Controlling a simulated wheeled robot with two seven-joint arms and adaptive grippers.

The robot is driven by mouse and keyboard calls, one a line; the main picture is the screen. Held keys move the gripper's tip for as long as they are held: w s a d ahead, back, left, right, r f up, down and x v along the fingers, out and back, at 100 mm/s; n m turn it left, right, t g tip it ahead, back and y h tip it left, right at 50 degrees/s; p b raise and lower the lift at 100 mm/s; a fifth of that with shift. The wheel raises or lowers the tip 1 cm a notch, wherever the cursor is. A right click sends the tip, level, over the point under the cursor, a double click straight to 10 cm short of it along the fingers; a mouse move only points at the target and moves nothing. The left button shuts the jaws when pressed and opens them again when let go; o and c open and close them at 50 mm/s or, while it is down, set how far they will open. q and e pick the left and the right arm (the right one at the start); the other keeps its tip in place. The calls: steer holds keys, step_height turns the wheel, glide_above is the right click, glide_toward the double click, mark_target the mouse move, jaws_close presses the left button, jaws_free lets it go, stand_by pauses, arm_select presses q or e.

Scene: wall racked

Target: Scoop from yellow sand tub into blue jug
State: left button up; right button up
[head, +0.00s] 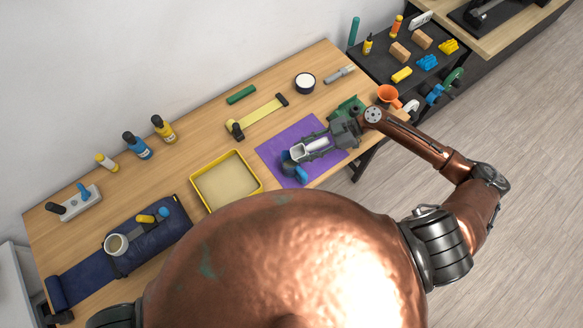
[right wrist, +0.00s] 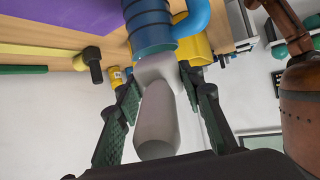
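The yellow sand tub (head: 258,186) stands near the table's front edge, with pale sand inside. The blue jug (head: 292,172) stands to its right on the purple mat, partly hidden under the scoop; its ribbed side and handle show in the right wrist view (right wrist: 150,25). My right gripper (head: 330,143) is over the mat, its fingers around the handle of a pale scoop (head: 310,147). In the right wrist view the scoop (right wrist: 157,120) lies between the green-padded fingers, its head close to the jug. Whether it touches the jug or holds sand I cannot tell. My left gripper is out of view.
Bottles (head: 138,146) stand along the wall, with a yellow tool (head: 258,116), a green bar (head: 241,94) and a round pot (head: 305,83) at the back. An orange funnel (head: 388,94) is near the right edge.

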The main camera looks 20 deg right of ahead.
steer(key=c, duration=0.6)
steer(key=shift+r+p, duration=2.3)
steer(key=shift+r, duration=1.25)
steer(key=shift+c, duration=0.2)
steer(key=shift+f, duration=0.1)
steer(key=shift+b, duration=0.4)
steer(key=shift+f+y+b, duration=0.1)
steer(key=shift+y+b, duration=0.5)
steer(key=shift+b, duration=0.4)
steer(key=y+b, duration=0.3)
steer(key=b, duration=0.4)
steer(key=shift+y+b, duration=0.3)
steer(key=shift+b, duration=0.4)
